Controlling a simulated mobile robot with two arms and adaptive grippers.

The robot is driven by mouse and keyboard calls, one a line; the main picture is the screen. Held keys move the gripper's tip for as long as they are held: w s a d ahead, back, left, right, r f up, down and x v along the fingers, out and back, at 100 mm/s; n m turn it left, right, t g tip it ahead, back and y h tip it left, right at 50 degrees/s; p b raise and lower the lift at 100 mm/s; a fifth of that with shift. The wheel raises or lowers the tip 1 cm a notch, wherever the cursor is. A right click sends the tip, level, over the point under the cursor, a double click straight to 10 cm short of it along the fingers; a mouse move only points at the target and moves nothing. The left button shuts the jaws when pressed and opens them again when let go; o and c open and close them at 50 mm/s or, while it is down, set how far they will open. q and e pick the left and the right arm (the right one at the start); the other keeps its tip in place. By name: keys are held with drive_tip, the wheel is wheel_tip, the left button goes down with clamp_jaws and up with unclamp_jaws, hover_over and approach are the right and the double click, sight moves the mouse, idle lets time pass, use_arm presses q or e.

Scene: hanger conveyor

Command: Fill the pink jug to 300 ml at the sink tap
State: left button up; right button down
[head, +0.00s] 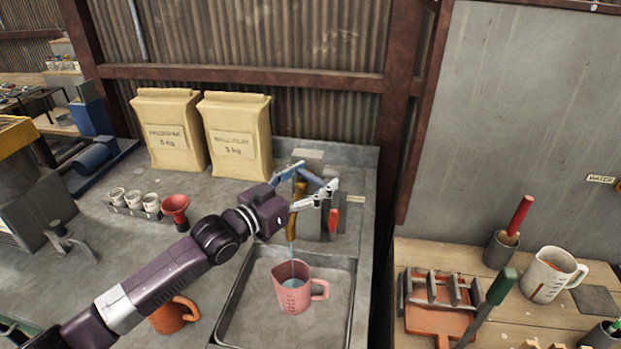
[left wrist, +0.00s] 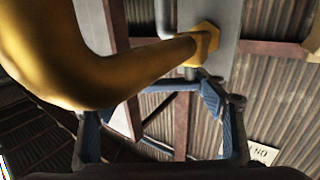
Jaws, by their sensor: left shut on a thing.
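The pink jug (head: 294,297) stands upright in the sink basin (head: 338,313), its handle to the right. A thin stream of water falls from the brass tap (head: 293,222) into the jug, and pale water shows inside. The level against the markings is too small to read. My left gripper (head: 316,182) is at the tap, its blue fingers shut on part of it; exactly which part is hard to tell. In the left wrist view the tap's brass pipe (left wrist: 70,70) crosses close to the lens, with a blue finger (left wrist: 235,130) beyond. My right gripper is not in view.
An orange mug (head: 172,317) stands left of the sink under my left arm. A red funnel (head: 176,208), small white cups (head: 134,199) and two paper sacks (head: 235,137) are on the counter. A wooden bench at right holds a white jug (head: 548,275) and a rack (head: 440,290).

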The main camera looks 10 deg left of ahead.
use_arm(q)
drive_tip(key=o, duration=1.7)
drive_tip(key=v, duration=1.2)
